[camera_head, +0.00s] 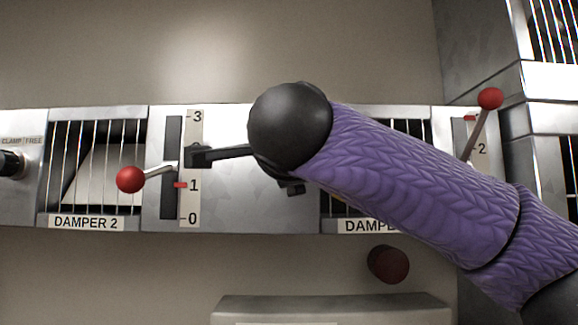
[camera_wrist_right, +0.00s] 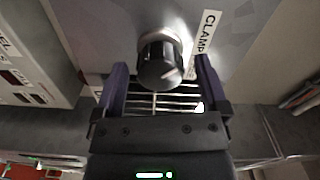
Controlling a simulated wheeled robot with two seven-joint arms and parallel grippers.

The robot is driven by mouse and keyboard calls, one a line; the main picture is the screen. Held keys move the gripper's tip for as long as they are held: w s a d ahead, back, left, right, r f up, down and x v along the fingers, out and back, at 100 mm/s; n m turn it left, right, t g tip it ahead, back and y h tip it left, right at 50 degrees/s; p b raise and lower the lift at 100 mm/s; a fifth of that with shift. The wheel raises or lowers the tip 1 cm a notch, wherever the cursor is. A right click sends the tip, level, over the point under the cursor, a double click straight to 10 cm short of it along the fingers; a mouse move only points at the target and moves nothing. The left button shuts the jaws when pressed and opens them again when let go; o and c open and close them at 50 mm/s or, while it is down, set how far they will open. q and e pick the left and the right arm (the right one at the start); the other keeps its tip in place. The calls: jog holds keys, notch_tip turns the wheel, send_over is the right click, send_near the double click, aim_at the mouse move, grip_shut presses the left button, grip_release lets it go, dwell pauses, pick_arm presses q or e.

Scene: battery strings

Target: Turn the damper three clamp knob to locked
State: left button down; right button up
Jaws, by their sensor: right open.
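The clamp knob (camera_wrist_right: 161,66), black with a pale pointer mark near its lower right edge, sits on the metal panel in the right wrist view. A white label reading CLAMP (camera_wrist_right: 208,32) is beside it; the rest of its text is cut off. My right gripper (camera_wrist_right: 162,72) is open, with one purple finger on each side of the knob. I cannot tell whether either finger touches it. In the head view my purple right arm and black wrist cover the panel left of the partly hidden damper label (camera_head: 362,227); this knob is hidden there. My left gripper is not in view.
Damper 2 (camera_head: 86,223) has wires and a label. A red-ball lever (camera_head: 130,180) stands by a 0-to-3 scale (camera_head: 190,205), and another red-ball lever (camera_head: 490,98) is at right. Another black knob (camera_head: 12,163) is at far left. A dark red round object (camera_head: 388,264) shows below.

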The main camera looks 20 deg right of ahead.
jog(key=b+v, duration=0.3)
jog(key=v, duration=0.6)
jog(key=shift+s, duration=0.15)
